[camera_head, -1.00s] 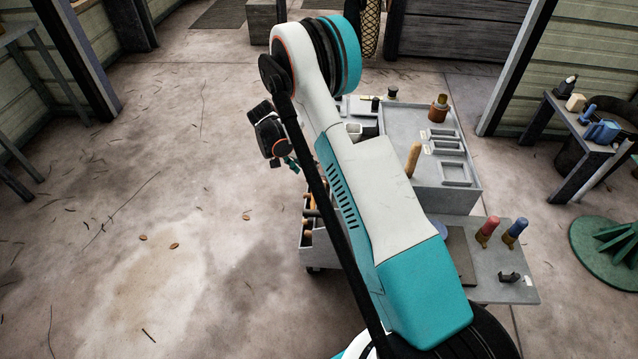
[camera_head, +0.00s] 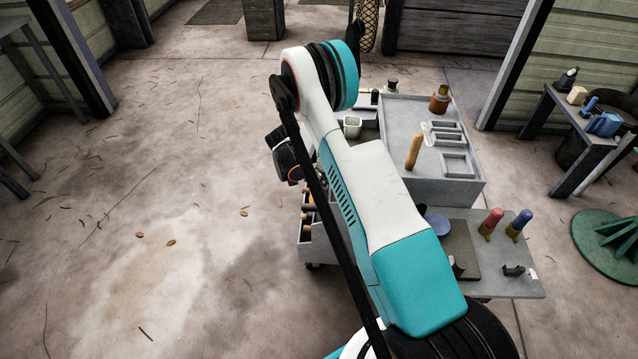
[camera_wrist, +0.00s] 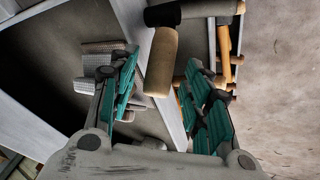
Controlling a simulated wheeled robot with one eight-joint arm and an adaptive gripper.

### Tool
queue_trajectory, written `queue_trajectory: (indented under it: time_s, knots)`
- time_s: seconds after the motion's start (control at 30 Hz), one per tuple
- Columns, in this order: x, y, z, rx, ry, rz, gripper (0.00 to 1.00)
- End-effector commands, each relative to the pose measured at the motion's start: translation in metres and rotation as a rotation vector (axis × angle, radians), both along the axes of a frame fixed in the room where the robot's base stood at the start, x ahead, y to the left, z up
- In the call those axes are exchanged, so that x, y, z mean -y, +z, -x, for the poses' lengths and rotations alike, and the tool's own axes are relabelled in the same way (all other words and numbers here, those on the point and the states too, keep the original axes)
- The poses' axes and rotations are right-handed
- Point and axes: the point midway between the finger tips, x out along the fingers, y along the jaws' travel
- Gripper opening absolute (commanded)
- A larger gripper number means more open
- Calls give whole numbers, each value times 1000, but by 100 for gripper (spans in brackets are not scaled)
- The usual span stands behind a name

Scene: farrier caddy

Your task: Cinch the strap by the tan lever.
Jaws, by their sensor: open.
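A tan, rounded handle (camera_head: 414,151) stands upright on the grey caddy (camera_head: 470,196) in the head view. In the wrist view a tan cylinder (camera_wrist: 162,62) with a black bar across its top lies ahead of my gripper (camera_wrist: 160,82). It may be the tan lever; I cannot tell whether it is the same piece as the upright handle. My gripper is open, its teal fingers apart, with the cylinder's lower end in line with the gap. Nothing is clearly held. I cannot make out the strap for certain. In the head view my arm hides the fingers.
A side rack (camera_wrist: 226,58) of orange-handled tools is close right of my fingers. A grey ribbed block (camera_wrist: 98,66) lies left. A brown bottle (camera_head: 439,98), a red-topped tool (camera_head: 490,223) and a blue-topped tool (camera_head: 518,225) stand on the right.

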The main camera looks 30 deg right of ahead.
Motion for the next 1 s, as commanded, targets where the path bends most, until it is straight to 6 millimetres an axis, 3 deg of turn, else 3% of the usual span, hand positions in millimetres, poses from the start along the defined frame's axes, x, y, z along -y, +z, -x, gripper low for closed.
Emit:
queue_trajectory:
  time_s: [0.43, 0.63, 1.0]
  knots:
    - [5, -9, 1, 0, -1, 0, 45]
    - [5, -9, 1, 0, -1, 0, 0]
    - [9, -13, -5, -66, -3, -44, 0]
